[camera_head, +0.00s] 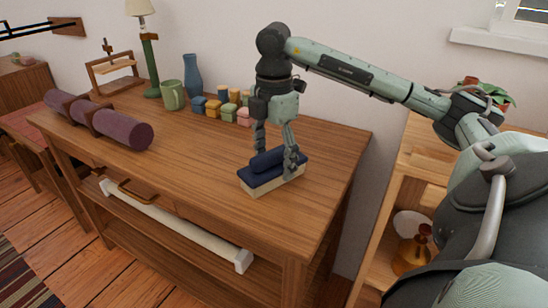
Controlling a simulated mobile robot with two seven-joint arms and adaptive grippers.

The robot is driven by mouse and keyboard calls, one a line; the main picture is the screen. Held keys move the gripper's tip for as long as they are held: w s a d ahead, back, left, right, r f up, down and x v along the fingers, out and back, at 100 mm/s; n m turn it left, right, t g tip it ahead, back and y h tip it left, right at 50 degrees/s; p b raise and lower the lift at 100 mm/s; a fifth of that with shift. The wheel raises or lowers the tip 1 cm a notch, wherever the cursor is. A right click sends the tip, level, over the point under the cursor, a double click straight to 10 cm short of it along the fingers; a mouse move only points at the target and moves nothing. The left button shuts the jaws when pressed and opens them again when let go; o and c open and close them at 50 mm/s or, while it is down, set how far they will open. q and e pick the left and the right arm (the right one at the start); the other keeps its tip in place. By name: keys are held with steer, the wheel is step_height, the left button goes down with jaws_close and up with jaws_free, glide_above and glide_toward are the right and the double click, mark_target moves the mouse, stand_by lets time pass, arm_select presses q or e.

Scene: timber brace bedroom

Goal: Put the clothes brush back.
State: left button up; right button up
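The clothes brush appears to be the navy-topped block with a cream lower part (262,186). It sits flat on the wooden table (205,165), near its front right part. A raised navy grip runs along its top. My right gripper (275,162) points down over it, one finger behind the raised grip and one in front at its right end. Whether the fingers press on it or only straddle it cannot be told. My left gripper is not in view.
Colored blocks (213,109), a green mug (173,95), a blue vase (193,77) and a green lamp (150,65) stand along the back. A purple roll (125,132) lies at left. A wooden shelf unit (390,205) stands at right. The table's front middle is clear.

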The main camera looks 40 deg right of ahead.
mark_target(273, 151)
steer(key=shift+r, duration=0.2)
step_height(273, 151, up, 7)
steer(key=shift+f+p, duration=0.2)
steer(key=shift+p, duration=0.6)
step_height(273, 151, up, 5)
steer(key=shift+f+p, duration=0.1)
steer(key=shift+p, duration=0.95)
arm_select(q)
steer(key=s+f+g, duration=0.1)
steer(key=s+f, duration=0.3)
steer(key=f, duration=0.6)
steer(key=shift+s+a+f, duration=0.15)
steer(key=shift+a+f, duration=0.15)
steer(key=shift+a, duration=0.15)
arm_select(e)
steer(key=shift+r, duration=0.25)
